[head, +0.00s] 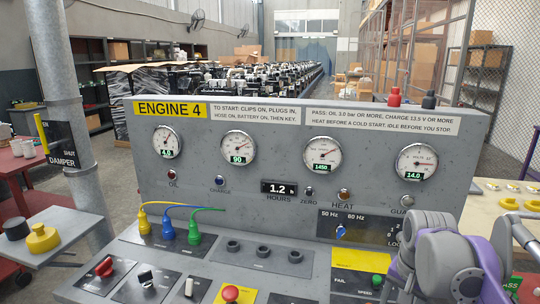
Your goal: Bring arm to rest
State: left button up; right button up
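My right arm (464,262), grey with purple parts, reaches in at the lower right. My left arm and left gripper are not in view.
Yellow, blue and green plugs (194,233) sit in the panel, with a red stop button (230,293) below. A pole (68,100) and a side shelf (50,240) stand left. A table (510,205) with yellow parts is right. Engines (230,78) fill the background.

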pick_arm(q)
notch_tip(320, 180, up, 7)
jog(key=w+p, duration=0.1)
jog(key=p, duration=0.4)
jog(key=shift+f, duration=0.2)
pick_arm(e)
jog(key=s+a+f+n+t, duration=0.2)
jog(key=s+a+f+n, duration=0.2)
jog(key=s, duration=0.5)
jog(key=s+a+f+n+t, duration=0.2)
jog(key=s+a+f+n, duration=0.2)
jog(key=s+f, duration=0.4)
jog(key=shift+s+a+n, duration=0.3)
jog(key=shift+s+a, duration=0.05)
jog(key=shift+a, duration=0.35)
